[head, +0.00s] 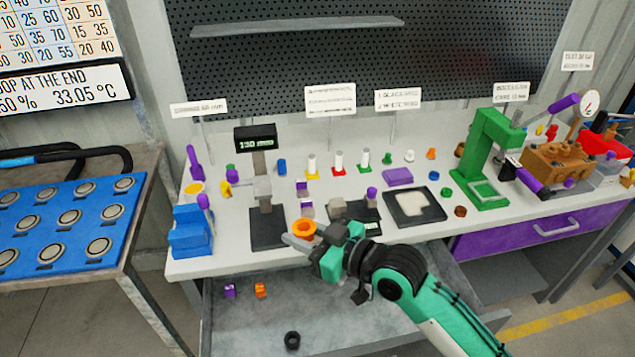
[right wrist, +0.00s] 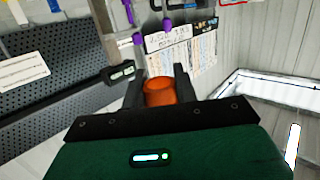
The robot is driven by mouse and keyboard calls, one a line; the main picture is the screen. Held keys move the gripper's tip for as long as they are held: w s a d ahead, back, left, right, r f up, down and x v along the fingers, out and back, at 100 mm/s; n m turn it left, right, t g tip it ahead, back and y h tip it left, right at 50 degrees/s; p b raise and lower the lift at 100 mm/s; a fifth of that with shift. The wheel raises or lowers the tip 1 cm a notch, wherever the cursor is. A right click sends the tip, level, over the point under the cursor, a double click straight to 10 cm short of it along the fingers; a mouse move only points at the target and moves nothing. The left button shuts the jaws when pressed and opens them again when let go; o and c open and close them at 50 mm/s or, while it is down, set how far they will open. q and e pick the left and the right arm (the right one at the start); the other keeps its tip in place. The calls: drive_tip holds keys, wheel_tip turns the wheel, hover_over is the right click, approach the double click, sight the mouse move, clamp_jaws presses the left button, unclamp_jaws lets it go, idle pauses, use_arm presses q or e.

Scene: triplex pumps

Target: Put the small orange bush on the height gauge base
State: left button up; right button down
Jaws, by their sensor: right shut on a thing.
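The orange bush (head: 304,227) is a short hollow ring with a wide rim in the head view. My right gripper (head: 300,239) is shut on it near the table's front edge. In the right wrist view the orange bush (right wrist: 159,92) sits between the two dark fingers of the right gripper (right wrist: 160,84). The height gauge has a dark flat base (head: 267,230), a grey column and a display (head: 255,138) reading 130 mm. The held bush appears just right of this base; its height above the table is hard to tell. My left gripper is not in view.
A grey block (head: 337,208) and a second dark instrument base stand right of the bush. A black-framed white plate (head: 415,207) lies further right, before a green press (head: 488,155). A blue holder (head: 190,232) stands left. An open drawer (head: 290,318) below holds small parts.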

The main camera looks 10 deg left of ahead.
drive_tip(key=shift+d+r+m+t, duration=0.2)
drive_tip(key=shift+d+m+t, duration=0.25)
drive_tip(key=shift+m+t, duration=0.05)
drive_tip(key=s+d+f+m+t+h, duration=0.1)
drive_tip(key=d+f+m+t+h, duration=0.1)
drive_tip(key=d, duration=0.7)
drive_tip(key=s+d+f+m+t+h, duration=0.2)
drive_tip(key=d+f+m+t+h, duration=0.1)
drive_tip(key=d+h, duration=0.4)
drive_tip(key=s+d+f+m+t+h, duration=0.2)
drive_tip(key=d+f+m+h, duration=0.3)
drive_tip(key=d, duration=0.7)
drive_tip(key=shift+s+d+m+t, duration=0.25)
drive_tip(key=shift+m+t, duration=0.25)
drive_tip(key=shift+m, duration=0.3)
drive_tip(key=shift+a, duration=0.1)
